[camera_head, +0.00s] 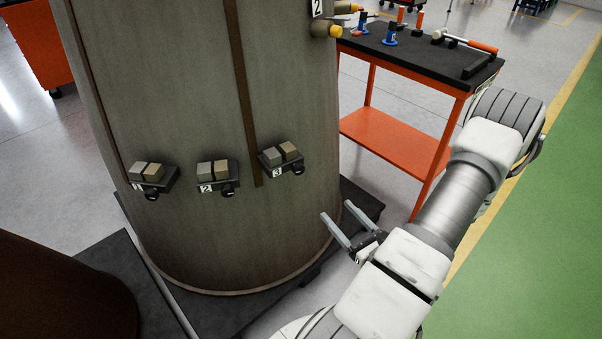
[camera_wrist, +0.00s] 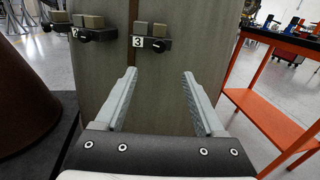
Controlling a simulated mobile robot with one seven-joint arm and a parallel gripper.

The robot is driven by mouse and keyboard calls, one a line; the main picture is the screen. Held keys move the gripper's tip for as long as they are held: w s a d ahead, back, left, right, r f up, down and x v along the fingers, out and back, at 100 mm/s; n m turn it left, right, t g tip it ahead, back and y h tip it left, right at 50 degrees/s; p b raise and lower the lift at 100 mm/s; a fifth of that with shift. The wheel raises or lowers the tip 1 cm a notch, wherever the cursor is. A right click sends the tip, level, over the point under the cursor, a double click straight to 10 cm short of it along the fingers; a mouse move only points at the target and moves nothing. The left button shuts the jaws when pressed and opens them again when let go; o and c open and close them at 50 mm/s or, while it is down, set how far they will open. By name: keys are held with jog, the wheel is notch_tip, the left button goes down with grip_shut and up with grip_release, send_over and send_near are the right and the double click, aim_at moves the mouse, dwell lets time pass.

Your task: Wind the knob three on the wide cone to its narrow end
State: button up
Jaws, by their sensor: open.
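The wide grey-brown cone (camera_head: 200,100) stands on a dark base in the head view. Three small units with black knobs sit in a row on it, labelled 1, 2 and 3. Knob three (camera_head: 298,169) is the rightmost, below a pair of blocks; it also shows in the wrist view (camera_wrist: 158,45). My gripper (camera_head: 334,222) is open and empty, to the right of and below knob three in the head view. In the wrist view my two fingers (camera_wrist: 159,75) point at the cone, with unit 3 beyond them, slightly left of their middle. The fingers appear apart from the cone.
An orange cart (camera_head: 400,143) with tools on its black top stands right of the cone. A second, brown rounded body (camera_head: 60,285) stands at the lower left. Knob one (camera_head: 152,196) and knob two (camera_head: 229,191) are left of knob three. Green floor lies at right.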

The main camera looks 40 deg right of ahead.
aim_at(300, 170)
jog(key=w, duration=0.5)
jog(key=w+d+b, duration=0.1)
jog(key=w, duration=1)
jog(key=shift+w+d, duration=0.3)
jog(key=shift+d, duration=0.1)
grip_shut()
